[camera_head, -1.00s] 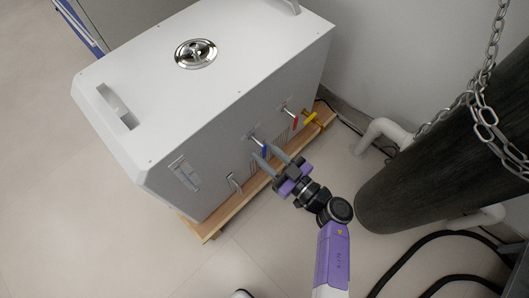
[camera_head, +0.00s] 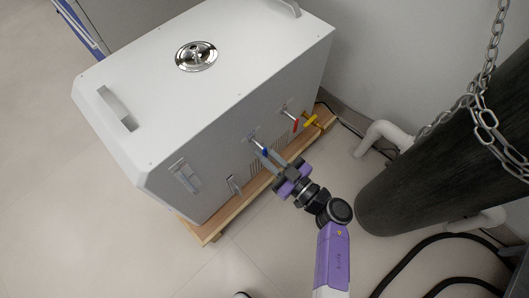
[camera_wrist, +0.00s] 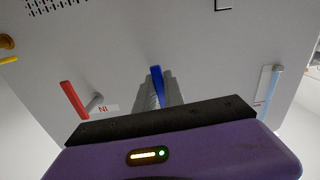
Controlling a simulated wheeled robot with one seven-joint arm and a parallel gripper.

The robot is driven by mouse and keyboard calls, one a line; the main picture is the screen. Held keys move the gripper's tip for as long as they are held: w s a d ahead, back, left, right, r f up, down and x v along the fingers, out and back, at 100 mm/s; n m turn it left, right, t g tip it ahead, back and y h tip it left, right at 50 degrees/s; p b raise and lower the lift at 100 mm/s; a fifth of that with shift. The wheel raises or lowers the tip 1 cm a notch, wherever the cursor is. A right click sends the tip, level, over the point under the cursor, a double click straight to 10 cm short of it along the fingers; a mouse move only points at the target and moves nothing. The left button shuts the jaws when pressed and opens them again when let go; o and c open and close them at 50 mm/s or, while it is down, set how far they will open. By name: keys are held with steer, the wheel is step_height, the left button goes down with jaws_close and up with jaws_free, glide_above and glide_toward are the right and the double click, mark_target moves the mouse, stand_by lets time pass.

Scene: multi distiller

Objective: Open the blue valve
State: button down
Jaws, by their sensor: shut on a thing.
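The white distiller (camera_head: 215,95) stands on a wooden base. The blue valve handle (camera_head: 263,151) sticks out from its front face; it also shows in the wrist view (camera_wrist: 157,84), top centre of the gripper. My gripper (camera_head: 268,157) reaches it from the lower right and is shut on the blue handle. In the wrist view, the fingers lie behind the dark edge of the gripper body, and the grip is partly hidden.
A red-handled valve (camera_head: 295,125) and a yellow-handled valve (camera_head: 310,120) sit to the right of the blue one. A dark cylinder (camera_head: 425,150) with a chain stands close to the right of my arm.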

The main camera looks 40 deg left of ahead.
steer(key=n, duration=0.2)
steer(key=w+n, duration=0.1)
steer(key=n, duration=0.2)
steer(key=w+n, duration=0.1)
steer(key=n, duration=0.2)
steer(key=shift+d+r, duration=0.2)
steer(key=shift+r, duration=0.2)
steer(key=n, duration=0.3)
steer(key=r+n, duration=0.1)
steer(key=n, duration=0.1)
steer(key=shift+w, duration=0.35)
steer(key=shift+w+r+n, duration=0.1)
steer(key=shift+r+n, duration=0.15)
steer(key=shift+n, duration=0.8)
steer(key=shift+r+n, duration=0.25)
steer(key=shift+n, duration=0.8)
steer(key=c, duration=1.4)
jaws_free()
steer(key=shift+r, duration=0.1)
steer(key=shift+c, duration=0.2)
